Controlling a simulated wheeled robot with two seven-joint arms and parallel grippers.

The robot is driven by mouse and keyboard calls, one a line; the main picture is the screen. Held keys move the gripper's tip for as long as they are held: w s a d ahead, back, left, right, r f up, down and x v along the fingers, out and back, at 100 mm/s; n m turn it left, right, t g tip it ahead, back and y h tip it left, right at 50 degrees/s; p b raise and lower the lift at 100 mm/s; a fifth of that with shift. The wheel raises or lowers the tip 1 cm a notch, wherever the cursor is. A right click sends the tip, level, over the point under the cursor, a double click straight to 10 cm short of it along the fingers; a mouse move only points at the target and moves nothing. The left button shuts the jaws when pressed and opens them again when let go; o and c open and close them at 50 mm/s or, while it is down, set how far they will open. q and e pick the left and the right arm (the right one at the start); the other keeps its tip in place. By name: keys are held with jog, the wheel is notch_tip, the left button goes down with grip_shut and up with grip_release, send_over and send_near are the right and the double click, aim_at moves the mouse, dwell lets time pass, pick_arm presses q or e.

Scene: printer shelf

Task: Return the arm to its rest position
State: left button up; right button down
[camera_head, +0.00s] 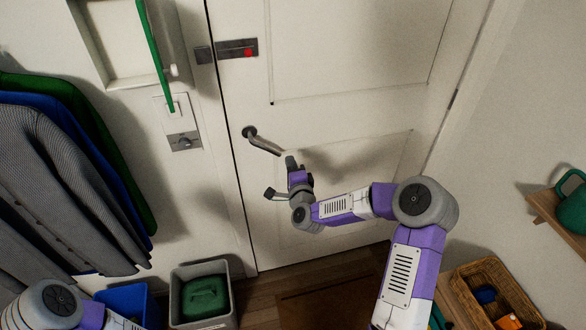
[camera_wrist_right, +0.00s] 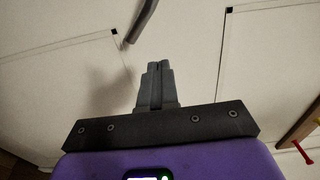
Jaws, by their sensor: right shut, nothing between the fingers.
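My right arm reaches from the lower right to the white door (camera_head: 345,45). My right gripper (camera_head: 291,160) is shut and empty, just below and right of the dark door handle (camera_head: 264,145). In the right wrist view the grey fingers (camera_wrist_right: 158,68) are together, with the door panel behind them. The handle shows at the top of that view (camera_wrist_right: 142,20), apart from the fingers. Only part of my left arm shows at the lower left of the head view; its gripper is out of view.
Jackets (camera_head: 50,180) hang at the left. A grey bin (camera_head: 203,315) with a green item and a blue bin (camera_head: 125,299) stand below. A wicker basket (camera_head: 492,275) is at the lower right, a wall shelf (camera_head: 552,215) above it. A latch with a red spot (camera_head: 237,49) is on the door.

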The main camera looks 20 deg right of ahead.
jog(key=s+a+f+n+g+y, duration=0.3)
jog(key=s+a+f+n+g, duration=0.25)
jog(key=f, duration=0.45)
jog(key=s+a+f+n+g+y, duration=0.2)
jog(key=s+a+f+n+y, duration=0.15)
jog(key=s+a+f, duration=0.5)
jog(key=s+a+f+n+g, duration=0.2)
jog(key=s+f+n+g, duration=0.2)
jog(key=s, duration=0.6)
jog(key=s+a+f+n+g+y, duration=0.1)
jog(key=s+f+n+g, duration=0.3)
jog(key=s+f, duration=0.4)
jog(key=shift+s+a+f+n+g, duration=0.35)
jog(key=shift+s+a+g, duration=0.45)
jog(key=shift+s, duration=0.4)
jog(key=shift+d, duration=0.1)
